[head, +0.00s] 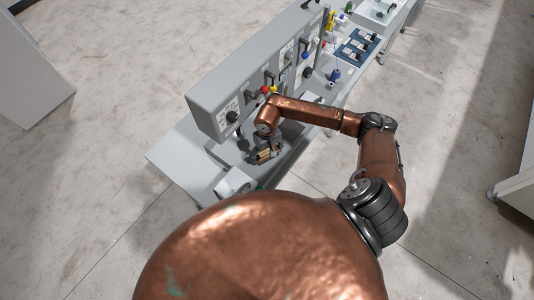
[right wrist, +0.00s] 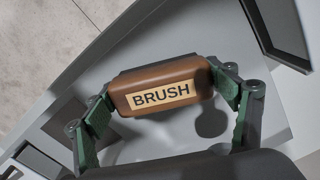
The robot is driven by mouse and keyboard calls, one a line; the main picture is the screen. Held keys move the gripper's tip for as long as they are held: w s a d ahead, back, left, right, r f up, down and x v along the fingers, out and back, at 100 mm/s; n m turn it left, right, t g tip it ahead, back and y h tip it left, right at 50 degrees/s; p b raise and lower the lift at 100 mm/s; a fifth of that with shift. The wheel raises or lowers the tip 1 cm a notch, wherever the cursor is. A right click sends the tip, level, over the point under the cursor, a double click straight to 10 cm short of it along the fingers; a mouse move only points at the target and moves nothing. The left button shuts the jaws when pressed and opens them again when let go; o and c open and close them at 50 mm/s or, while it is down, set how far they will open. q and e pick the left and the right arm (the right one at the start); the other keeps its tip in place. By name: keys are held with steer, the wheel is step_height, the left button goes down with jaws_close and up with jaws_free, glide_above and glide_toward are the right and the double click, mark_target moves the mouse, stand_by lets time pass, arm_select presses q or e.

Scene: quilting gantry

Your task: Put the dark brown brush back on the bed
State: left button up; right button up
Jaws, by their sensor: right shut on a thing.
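The dark brown brush (right wrist: 160,88), with a pale label reading BRUSH, is between the two green-padded fingers of my right gripper (right wrist: 165,100) in the right wrist view. The gripper is shut on its two ends. In the head view the brush (head: 264,155) shows small, under my right gripper (head: 267,150), over the near end of the grey bench. A light grey surface lies below the brush, with shadows on it. I cannot tell whether the brush touches it. My left gripper is not in view.
A grey upright panel (head: 255,70) with knobs and coloured buttons stands along the back of the bench. A white roll-like part (head: 235,182) is at the near end. A blue tray (head: 358,47) with dark items and small bottles lie farther along.

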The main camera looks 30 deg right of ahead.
mark_target(267, 153)
steer(key=shift+f+b, duration=0.2)
steer(key=shift+b, duration=0.1)
steer(key=o, duration=1)
steer(key=shift+r, duration=0.1)
steer(key=shift+r+p, duration=0.25)
steer(key=shift+p, duration=0.2)
step_height(267, 153, up, 12)
steer(key=b, duration=0.3)
steer(key=shift+f, duration=0.1)
